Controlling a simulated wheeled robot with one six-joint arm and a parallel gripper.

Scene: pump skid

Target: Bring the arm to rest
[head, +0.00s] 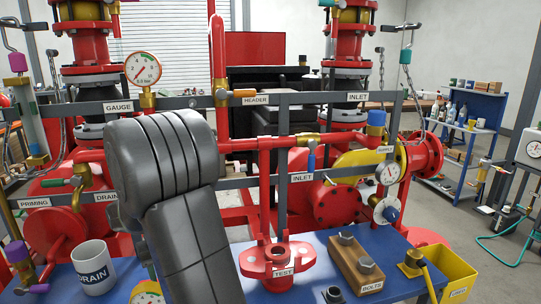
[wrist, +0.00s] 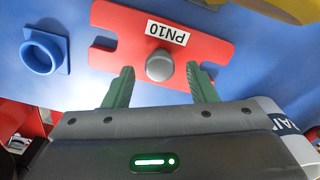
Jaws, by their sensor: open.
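My arm (head: 165,190), dark grey, rises in front of the pump skid in the head view and hides my gripper there. In the wrist view my gripper (wrist: 161,72) shows two green fingers spread apart. A grey round knob (wrist: 160,67) on a red plate labelled PN10 (wrist: 205,45) appears between the fingertips, with gaps on both sides. Nothing is seen gripped. The plate lies on the blue bench top (wrist: 40,85). I cannot tell how high the fingers are above it.
A white DRAIN mug (head: 93,268) stands left of my arm. Right of it are a red TEST fitting (head: 278,262), a wooden BOLTS block (head: 357,264) and a yellow bin (head: 455,272). Red pipes and a grey labelled rail (head: 330,98) stand behind. A blue square-flanged ring (wrist: 44,52) lies beside the plate.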

